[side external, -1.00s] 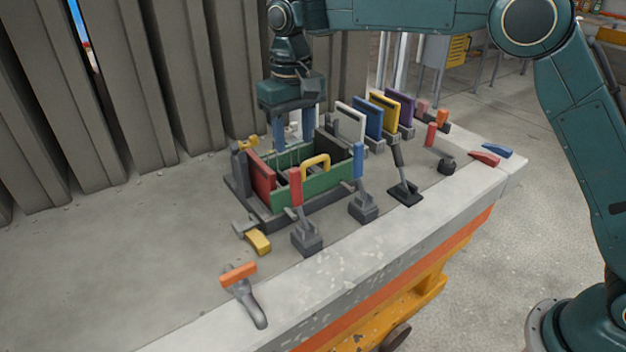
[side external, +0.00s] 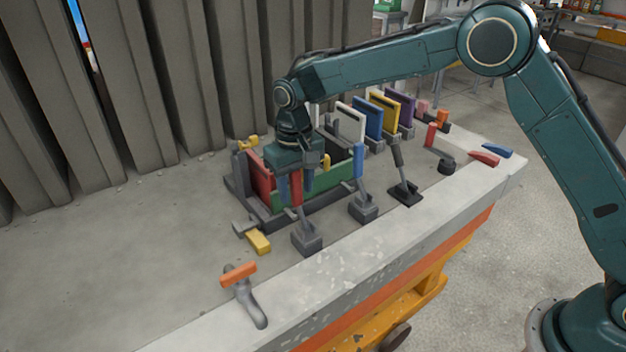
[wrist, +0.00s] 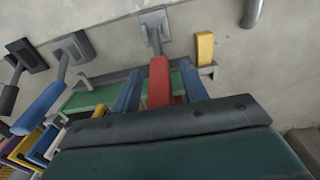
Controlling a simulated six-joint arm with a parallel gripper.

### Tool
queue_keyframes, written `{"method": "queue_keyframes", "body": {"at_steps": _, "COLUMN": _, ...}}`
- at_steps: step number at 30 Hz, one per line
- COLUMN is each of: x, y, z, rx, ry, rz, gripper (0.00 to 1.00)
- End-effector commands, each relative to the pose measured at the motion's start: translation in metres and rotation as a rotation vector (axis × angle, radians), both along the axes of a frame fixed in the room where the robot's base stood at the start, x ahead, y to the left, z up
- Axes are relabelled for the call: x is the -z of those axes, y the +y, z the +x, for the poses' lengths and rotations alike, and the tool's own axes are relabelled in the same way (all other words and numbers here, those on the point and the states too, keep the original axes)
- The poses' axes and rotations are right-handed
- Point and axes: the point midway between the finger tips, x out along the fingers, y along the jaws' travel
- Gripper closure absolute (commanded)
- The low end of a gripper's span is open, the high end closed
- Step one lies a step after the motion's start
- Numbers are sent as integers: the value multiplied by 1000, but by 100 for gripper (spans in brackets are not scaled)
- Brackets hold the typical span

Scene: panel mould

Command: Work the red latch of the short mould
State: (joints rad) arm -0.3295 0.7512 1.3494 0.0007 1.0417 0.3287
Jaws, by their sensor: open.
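The short mould is a box with a green front wall (side external: 325,187) and a red end panel (side external: 261,178), on the table. The red latch (side external: 297,190) stands upright in front of it, a red handle on a grey base. In the wrist view, the red handle (wrist: 158,82) sits between my two blue fingers. My gripper (side external: 296,198) is open around the handle, pointing down, with a gap on the sides in the wrist view. The gripper body hides the mould's inside and much of the yellow handle on its wall.
A blue-handled latch (side external: 358,165) and a black-handled lever (side external: 400,170) stand to the right. A yellow block (side external: 258,242) lies at the front left, near an orange-handled clamp (side external: 239,274). Several coloured panels (side external: 367,117) stand behind. The table's left side is clear.

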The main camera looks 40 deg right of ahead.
Motion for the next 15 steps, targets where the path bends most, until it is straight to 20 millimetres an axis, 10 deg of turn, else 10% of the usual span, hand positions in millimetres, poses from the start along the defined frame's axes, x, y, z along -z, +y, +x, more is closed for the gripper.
{"method": "queue_keyframes", "body": {"at_steps": 9, "x": 2, "y": 0, "z": 0, "rx": 0, "ry": 0, "rz": 0, "gripper": 56}}
{"method": "queue_keyframes", "body": {"at_steps": 15, "x": 2, "y": 0, "z": 0, "rx": 0, "ry": 0, "rz": 0, "gripper": 96}}
